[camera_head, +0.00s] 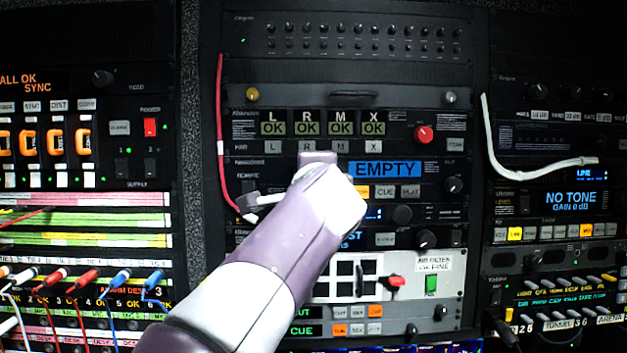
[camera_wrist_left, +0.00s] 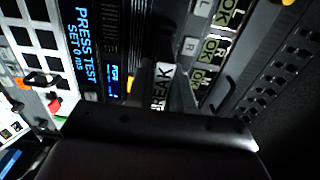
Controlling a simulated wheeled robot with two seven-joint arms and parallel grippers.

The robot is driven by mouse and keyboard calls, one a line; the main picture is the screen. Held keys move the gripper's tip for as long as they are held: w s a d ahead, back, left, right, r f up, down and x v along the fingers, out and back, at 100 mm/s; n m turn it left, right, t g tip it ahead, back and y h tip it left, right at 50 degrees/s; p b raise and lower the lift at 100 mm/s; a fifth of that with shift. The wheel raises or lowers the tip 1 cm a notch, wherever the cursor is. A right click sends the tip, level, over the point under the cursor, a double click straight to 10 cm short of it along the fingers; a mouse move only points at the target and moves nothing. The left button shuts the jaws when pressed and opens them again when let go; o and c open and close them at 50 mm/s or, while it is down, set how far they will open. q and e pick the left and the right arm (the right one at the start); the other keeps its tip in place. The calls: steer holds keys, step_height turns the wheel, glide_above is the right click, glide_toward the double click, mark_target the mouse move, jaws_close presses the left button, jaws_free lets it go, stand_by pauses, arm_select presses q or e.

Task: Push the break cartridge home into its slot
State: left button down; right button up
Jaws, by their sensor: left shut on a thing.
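The break cartridge shows in the left wrist view as a pale end with the label BREAK (camera_wrist_left: 161,93). My left gripper (camera_wrist_left: 163,82) is shut on it, with one dark finger on each side. In the head view my left wrist covers the fingers, the cartridge and the slot in the rack. A blue display (camera_head: 384,170) right beside my wrist reads EMPTY. How deep the cartridge sits in the slot cannot be seen. My right gripper is not in view.
A red cable (camera_head: 220,130) hangs left of my wrist, and a white cable (camera_head: 490,125) loops at the right. A red knob (camera_head: 424,134) sticks out above the display. Panels with plugged leads (camera_head: 85,280) stand at the left.

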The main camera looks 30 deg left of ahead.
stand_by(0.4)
arm_select(q)
steer(key=shift+p+x, duration=0.8)
steer(key=shift+x, duration=1.3)
steer(key=c, duration=0.9)
jaws_free()
steer(key=b+v, duration=0.2)
steer(key=f+b+v, duration=0.1)
steer(key=v, duration=0.2)
steer(key=shift+b, duration=0.4)
steer(key=b+v, duration=0.1)
steer(key=v, duration=0.4)
steer(key=r+b+v, duration=0.1)
steer(key=v, duration=0.1)
steer(key=shift+s+d+b, duration=0.1)
steer(key=shift+s+b, duration=0.15)
steer(key=shift+b, duration=0.1)
